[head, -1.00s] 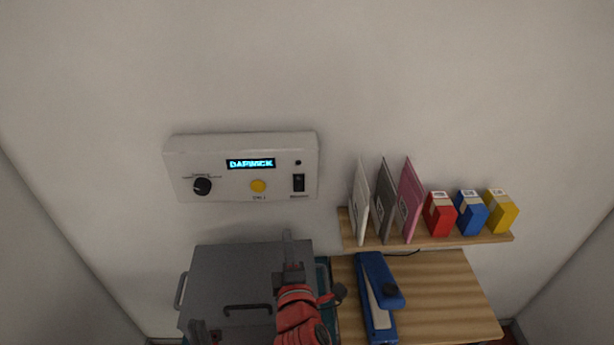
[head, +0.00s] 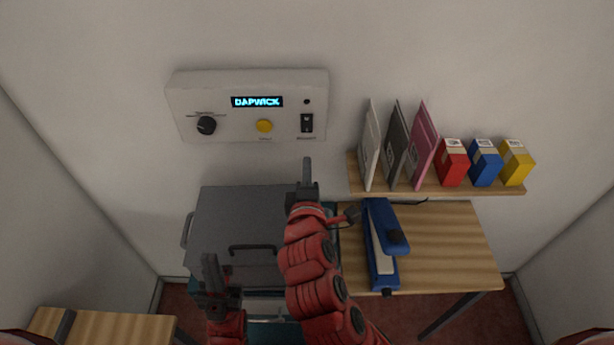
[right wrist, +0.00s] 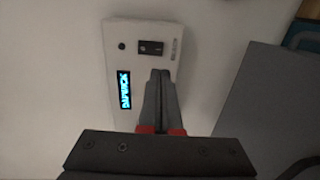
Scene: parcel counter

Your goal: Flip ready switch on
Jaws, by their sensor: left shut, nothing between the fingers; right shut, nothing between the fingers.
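The white control panel (head: 215,110) hangs on the wall with a lit display reading "DAPWICK" (head: 257,101), a black knob (head: 206,125) and a yellow button (head: 264,126). The black ready switch (head: 307,123) is at its right end, under a small dark lamp (head: 307,101). In the right wrist view the switch (right wrist: 151,47) lies just beyond my right gripper's fingertips (right wrist: 160,74). My right gripper (head: 307,163) is shut and empty, below the switch and apart from it in the head view. My left gripper (head: 210,260) is shut and empty, lower left.
A grey box-like lid with a handle (head: 225,215) stands below the panel. A wooden table (head: 450,250) holds a blue stapler-like tool (head: 378,245). A shelf (head: 440,190) to the right carries three upright folders and small red, blue and yellow boxes.

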